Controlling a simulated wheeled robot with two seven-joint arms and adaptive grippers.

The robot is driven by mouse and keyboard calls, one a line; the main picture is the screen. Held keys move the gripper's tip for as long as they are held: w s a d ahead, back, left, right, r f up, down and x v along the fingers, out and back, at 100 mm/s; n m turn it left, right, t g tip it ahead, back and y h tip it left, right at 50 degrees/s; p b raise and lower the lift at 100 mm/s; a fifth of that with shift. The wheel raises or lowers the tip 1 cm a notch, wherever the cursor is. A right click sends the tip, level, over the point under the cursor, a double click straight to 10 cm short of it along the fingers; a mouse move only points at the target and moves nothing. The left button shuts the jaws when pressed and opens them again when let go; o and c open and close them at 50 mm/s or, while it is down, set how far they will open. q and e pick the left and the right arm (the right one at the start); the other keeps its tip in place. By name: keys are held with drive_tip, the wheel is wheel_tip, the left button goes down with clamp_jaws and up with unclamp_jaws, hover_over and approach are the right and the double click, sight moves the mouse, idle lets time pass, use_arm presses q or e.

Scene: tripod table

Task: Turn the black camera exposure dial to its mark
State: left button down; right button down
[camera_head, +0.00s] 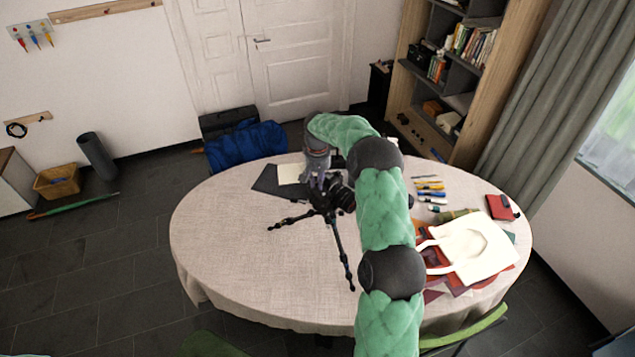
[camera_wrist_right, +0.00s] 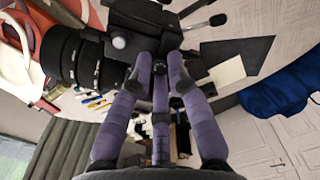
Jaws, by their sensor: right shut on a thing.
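A black camera (camera_head: 342,196) sits on a black tripod (camera_head: 342,250) on the round table. In the right wrist view the camera body (camera_wrist_right: 140,14) is close at the top, with its ribbed lens (camera_wrist_right: 72,57) to the left. A pale round knob (camera_wrist_right: 120,42) shows on the body. My right gripper (camera_head: 320,181) reaches down onto the camera. In the wrist view its purple fingers (camera_wrist_right: 160,68) close together against the body. The black exposure dial and its mark are hidden at the fingertips. My left gripper is out of view.
The table (camera_head: 220,240) has a pale cloth. A dark folder (camera_head: 268,182) lies behind the tripod. Pens (camera_head: 430,189), a white bag (camera_head: 475,248) and a red notebook (camera_head: 499,207) lie at the right. The table's front left is clear.

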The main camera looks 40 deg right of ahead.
sight(317, 185)
idle(0.4)
drive_tip(key=c, duration=1.2)
unclamp_jaws()
drive_tip(key=shift+a+r, duration=0.1)
drive_tip(key=shift+w+r, duration=0.1)
drive_tip(key=shift+r, duration=3.85)
drive_tip(key=shift+s+f, duration=0.15)
drive_tip(key=shift+s, duration=0.05)
